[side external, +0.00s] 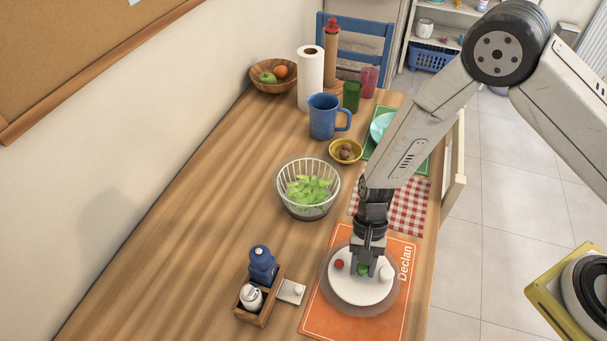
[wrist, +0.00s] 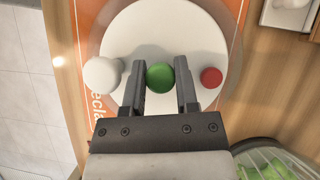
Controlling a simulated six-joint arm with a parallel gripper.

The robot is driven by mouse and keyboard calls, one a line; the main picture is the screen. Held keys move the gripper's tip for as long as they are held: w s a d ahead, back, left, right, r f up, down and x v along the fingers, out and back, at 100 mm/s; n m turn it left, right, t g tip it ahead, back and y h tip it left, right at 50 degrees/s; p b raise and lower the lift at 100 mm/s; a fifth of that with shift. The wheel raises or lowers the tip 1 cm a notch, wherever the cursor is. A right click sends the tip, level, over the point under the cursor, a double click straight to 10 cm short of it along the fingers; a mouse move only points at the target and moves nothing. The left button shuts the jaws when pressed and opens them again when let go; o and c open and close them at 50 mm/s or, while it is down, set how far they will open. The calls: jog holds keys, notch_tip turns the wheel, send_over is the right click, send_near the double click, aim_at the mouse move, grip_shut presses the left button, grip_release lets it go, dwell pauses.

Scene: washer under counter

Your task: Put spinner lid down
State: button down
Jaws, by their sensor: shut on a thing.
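The spinner lid (side external: 347,287) is a white disc with a clear rim, a red button, a white knob and a green knob. It also fills the upper middle of the wrist view (wrist: 150,28). My gripper (side external: 363,267) points down from above and is shut on the green knob (wrist: 160,77) near the lid's middle. The lid looks level over the orange mat (side external: 318,318) marked "Declan". I cannot tell if it touches the mat. The spinner basket (side external: 300,213) with green leaves stands open on the table, behind and left of the lid.
A wooden caddy (side external: 245,310) with a blue mill and white-topped jar stands left of the mat, beside a small white dish (side external: 291,291). A yellow bowl (side external: 346,151) and blue jug (side external: 323,117) stand behind the basket.

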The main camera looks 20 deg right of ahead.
jog(key=shift+f, duration=0.5)
jog(key=shift+f, duration=0.15)
jog(key=shift+c, duration=1.8)
grip_release()
jog(key=v, duration=1.2)
jog(key=shift+r, duration=0.2)
jog(key=s+d+r+n+t+h, duration=0.1)
jog(key=s+d+r+n+t, duration=0.1)
jog(key=d+r, duration=0.4)
jog(key=s+d+r+n+t+h, duration=0.2)
jog(key=s+d+r+n+t, duration=0.1)
jog(key=d, duration=0.8)
notch_tip(320, 180, up, 3)
jog(key=n+t, duration=0.1)
jog(key=t, duration=0.1)
jog(key=shift+d+n+t, duration=0.2)
jog(key=shift+n+t, duration=0.1)
jog(key=shift+n, duration=0.1)
